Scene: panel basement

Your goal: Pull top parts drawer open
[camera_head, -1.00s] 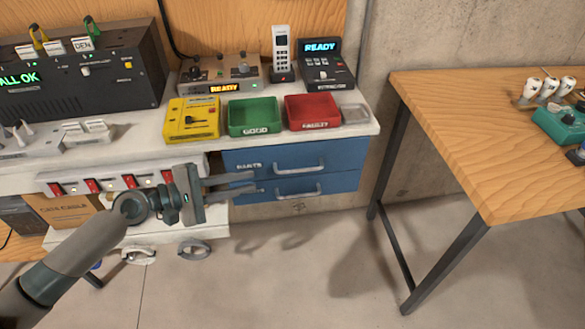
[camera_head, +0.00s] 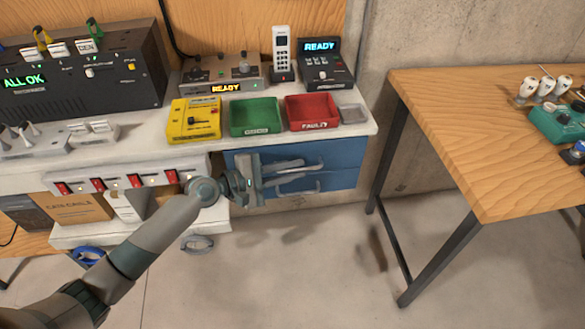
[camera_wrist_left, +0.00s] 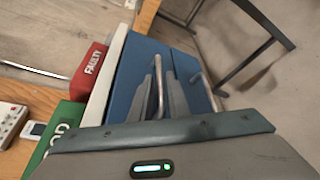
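The blue parts drawers stand under the right end of the white bench, both shut. The top drawer (camera_head: 345,153) has a bar handle, partly hidden by my fingers in the head view; it also shows in the wrist view (camera_wrist_left: 135,65). My left gripper (camera_head: 306,168) is in front of the drawer faces, its two fingers apart. In the wrist view the top drawer's metal handle (camera_wrist_left: 158,85) appears between the fingers of the gripper (camera_wrist_left: 163,66); I cannot tell whether they touch it. The lower drawer (camera_head: 343,180) has its own handle (camera_wrist_left: 206,80). My right gripper is not in view.
A yellow box (camera_head: 193,119), a green bin (camera_head: 256,117) and a red bin (camera_head: 312,112) sit on the bench above the drawers. A wooden table (camera_head: 465,130) with dark legs stands at the right. The floor before the drawers is clear.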

